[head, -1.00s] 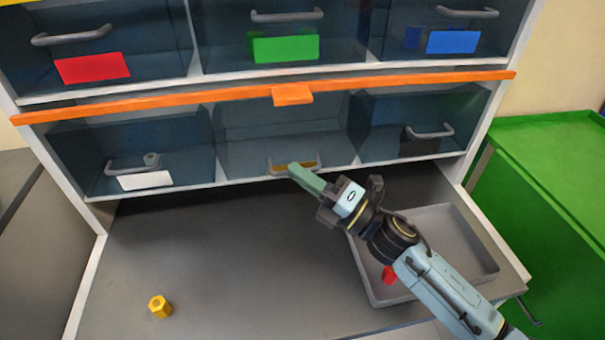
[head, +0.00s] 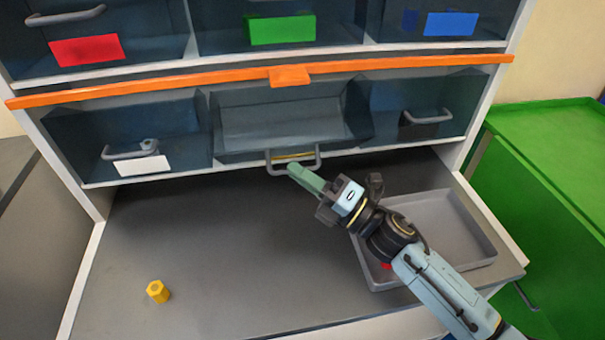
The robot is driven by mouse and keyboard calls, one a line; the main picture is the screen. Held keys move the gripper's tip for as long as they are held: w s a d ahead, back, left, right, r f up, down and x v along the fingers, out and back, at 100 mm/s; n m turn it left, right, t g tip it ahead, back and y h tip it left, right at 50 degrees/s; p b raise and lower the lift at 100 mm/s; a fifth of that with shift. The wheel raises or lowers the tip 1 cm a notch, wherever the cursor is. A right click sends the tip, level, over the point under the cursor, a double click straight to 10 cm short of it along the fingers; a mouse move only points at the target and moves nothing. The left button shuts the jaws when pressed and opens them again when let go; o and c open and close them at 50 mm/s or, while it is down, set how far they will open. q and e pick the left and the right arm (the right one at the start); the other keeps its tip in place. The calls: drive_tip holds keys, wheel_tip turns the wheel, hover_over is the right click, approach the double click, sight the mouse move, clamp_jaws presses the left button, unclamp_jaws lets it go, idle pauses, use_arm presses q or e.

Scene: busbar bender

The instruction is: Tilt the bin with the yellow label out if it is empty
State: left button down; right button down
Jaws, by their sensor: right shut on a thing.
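The bin with the yellow label (head: 280,122) is the middle one of the lower row in the head view. It is tilted out toward me, and no parts show inside it. Its yellow label (head: 292,157) is mostly hidden behind its grey handle (head: 270,162). My right gripper (head: 303,178) is shut on this handle, its green fingers at the handle's lower edge. My left gripper is not in view.
A black-label bin (head: 450,105) is on the right. An orange rail (head: 180,86) runs above. A yellow nut (head: 157,291) and a grey tray (head: 470,265) with a red part are on the shelf below.

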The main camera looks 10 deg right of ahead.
drive_tip(key=shift+w+d+f, duration=0.1)
drive_tip(key=shift+w+f, duration=0.05)
drive_tip(key=shift+f, duration=0.2)
drive_tip(key=c, duration=1.5)
unclamp_jaws()
drive_tip(key=shift+w, duration=0.2)
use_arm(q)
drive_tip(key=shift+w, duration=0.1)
use_arm(e)
drive_tip(key=shift+s, duration=0.1)
drive_tip(key=shift+r, duration=0.1)
